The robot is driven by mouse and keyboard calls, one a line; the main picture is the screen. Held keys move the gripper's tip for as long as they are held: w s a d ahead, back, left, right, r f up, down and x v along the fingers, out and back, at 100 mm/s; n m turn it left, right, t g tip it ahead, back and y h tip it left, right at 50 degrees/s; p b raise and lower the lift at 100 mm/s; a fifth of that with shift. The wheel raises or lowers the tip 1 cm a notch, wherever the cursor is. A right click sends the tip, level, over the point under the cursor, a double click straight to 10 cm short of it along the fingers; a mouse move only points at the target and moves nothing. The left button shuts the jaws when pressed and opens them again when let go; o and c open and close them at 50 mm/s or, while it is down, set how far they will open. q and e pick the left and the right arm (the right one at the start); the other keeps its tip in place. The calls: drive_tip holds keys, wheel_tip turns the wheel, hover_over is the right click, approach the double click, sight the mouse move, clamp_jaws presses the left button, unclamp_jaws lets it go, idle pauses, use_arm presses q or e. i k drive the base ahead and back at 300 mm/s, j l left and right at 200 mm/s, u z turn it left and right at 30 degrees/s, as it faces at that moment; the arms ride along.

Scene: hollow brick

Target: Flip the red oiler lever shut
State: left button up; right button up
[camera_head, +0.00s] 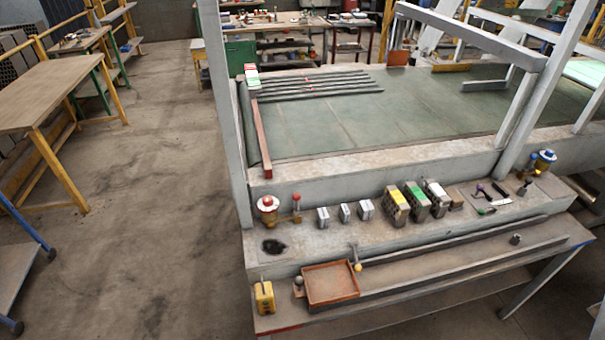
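The red oiler (267,204), a small round fitting with a red and white top and a brassy base, stands at the left end of the grey machine ledge. Just to its right a short lever (297,205) with a red ball knob stands upright on a brassy fitting. Whether this lever belongs to the oiler is too small to tell for sure. A similar oiler with a blue top (544,161) stands at the far right end of the ledge. Neither of my grippers is in view, and nothing touches the red oiler or the lever.
Several small grey blocks and boxes with yellow, green and white tops (397,205) line the ledge to the right. A grey upright post (232,130) rises behind the oiler. Floor at left is open.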

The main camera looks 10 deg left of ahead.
sight(297, 197)
drive_tip(key=i+j+z, duration=0.15)
drive_tip(key=j+z, duration=0.25)
drive_tip(key=j, duration=0.55)
drive_tip(key=j+z, duration=0.35)
drive_tip(key=j, duration=0.6)
drive_tip(key=k+j+z, duration=0.1)
drive_tip(key=j+z, duration=0.3)
drive_tip(key=j, duration=0.55)
drive_tip(key=k+j+u, duration=0.2)
drive_tip(key=j, duration=0.15)
drive_tip(key=k+j+u, duration=0.25)
drive_tip(key=j, duration=0.15)
drive_tip(key=j+u, duration=0.2)
drive_tip(key=j, duration=0.15)
